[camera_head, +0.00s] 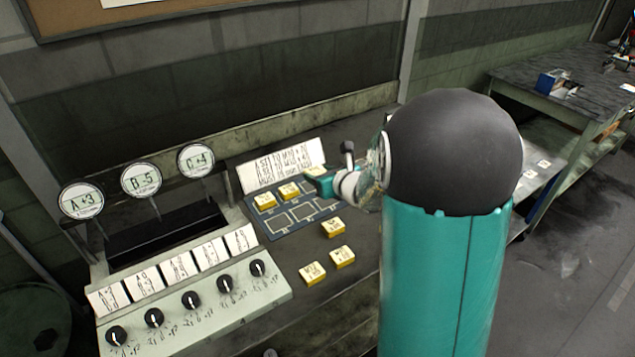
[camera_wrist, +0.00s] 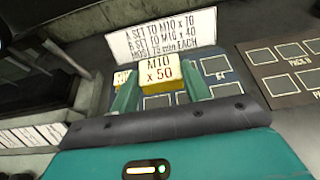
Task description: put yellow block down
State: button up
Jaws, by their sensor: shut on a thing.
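My gripper (camera_wrist: 160,84) is shut on a yellow block (camera_wrist: 160,70) with a white top marked "M10 x 50". The block sits between the two teal fingers, above the blue board (camera_wrist: 219,62) with its outlined squares; I cannot tell whether it touches the board. In the head view, my gripper (camera_head: 320,183) is over the far right part of the blue board (camera_head: 287,238), and the held block (camera_head: 313,171) is partly hidden. Two yellow blocks, left (camera_head: 265,202) and right (camera_head: 289,191), sit on the board's far row. The near row's squares look empty.
Loose yellow blocks lie right of the board (camera_head: 333,229) and nearer (camera_head: 342,257), (camera_head: 313,273). A white sign (camera_head: 281,165) stands behind the board. A knob panel (camera_head: 195,305) and round gauges (camera_head: 141,178) are at left. A brown board (camera_wrist: 285,88) lies right in the wrist view.

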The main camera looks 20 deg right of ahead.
jog(key=w+f, duration=0.2)
jog(key=w, duration=0.1)
jog(key=w+d+f, duration=0.1)
jog(key=w+f, duration=0.2)
jog(key=w+d+f, duration=0.1)
jog(key=w+f, duration=0.2)
jog(key=w, duration=0.1)
jog(key=shift+d+f, duration=0.2)
jog(key=shift+d, duration=0.05)
jog(key=shift+w+f, duration=0.1)
jog(key=shift+f, duration=1.45)
jog(key=shift+f, duration=0.15)
jog(key=o, duration=1)
